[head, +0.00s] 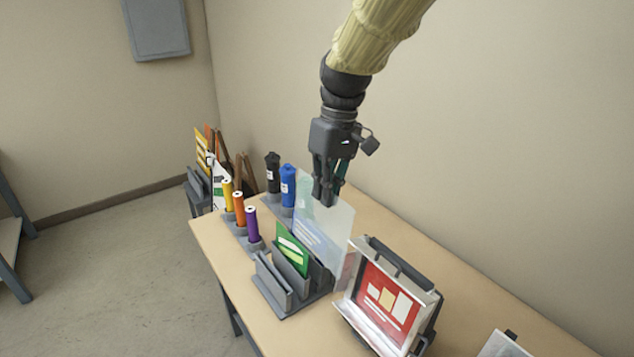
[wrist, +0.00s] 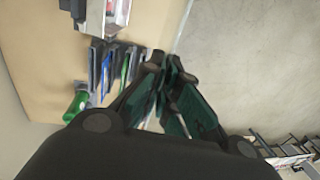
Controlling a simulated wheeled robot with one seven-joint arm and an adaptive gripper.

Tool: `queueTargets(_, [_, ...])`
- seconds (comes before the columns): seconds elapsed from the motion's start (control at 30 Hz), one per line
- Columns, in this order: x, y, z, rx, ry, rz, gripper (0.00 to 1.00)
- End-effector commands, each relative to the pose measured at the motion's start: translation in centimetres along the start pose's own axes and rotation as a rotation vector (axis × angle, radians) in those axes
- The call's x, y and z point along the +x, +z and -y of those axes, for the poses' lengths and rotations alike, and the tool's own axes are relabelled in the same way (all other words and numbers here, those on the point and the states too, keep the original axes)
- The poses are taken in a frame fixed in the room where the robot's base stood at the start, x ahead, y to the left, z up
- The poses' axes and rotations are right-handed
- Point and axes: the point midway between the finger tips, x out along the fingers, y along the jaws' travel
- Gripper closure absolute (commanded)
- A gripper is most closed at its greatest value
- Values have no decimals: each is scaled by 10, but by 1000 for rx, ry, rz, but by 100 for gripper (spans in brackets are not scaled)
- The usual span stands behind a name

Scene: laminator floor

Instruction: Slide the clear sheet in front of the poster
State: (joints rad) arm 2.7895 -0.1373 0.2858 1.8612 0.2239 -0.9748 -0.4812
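The clear sheet (head: 338,222) is a see-through upright panel hanging from my gripper (head: 327,199), above and behind the slotted grey rack. My gripper is shut on its upper edge; in the wrist view the fingertips (wrist: 165,68) are close together, and the sheet is hard to make out there. The red poster (head: 372,284) with pale blocks stands tilted in a clamp-like frame (head: 432,297), right of the sheet. The sheet's lower right edge comes close to the frame's left side in the head view; I cannot tell whether they touch.
The grey rack (head: 283,303) holds a green card (head: 291,246). Purple, orange and yellow rolls (head: 252,225) stand in holders at the left. Blue (head: 288,187) and black (head: 272,173) bottles stand behind. Another white item (head: 500,346) lies at the right front. The table's back right is clear.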

Motion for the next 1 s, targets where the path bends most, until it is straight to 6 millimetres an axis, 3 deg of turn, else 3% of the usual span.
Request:
queueTargets(0.9, [-1,97,0,2,0,-2,100])
queueTargets(1.0, [-2,98,-8,1,-1,-2,100])
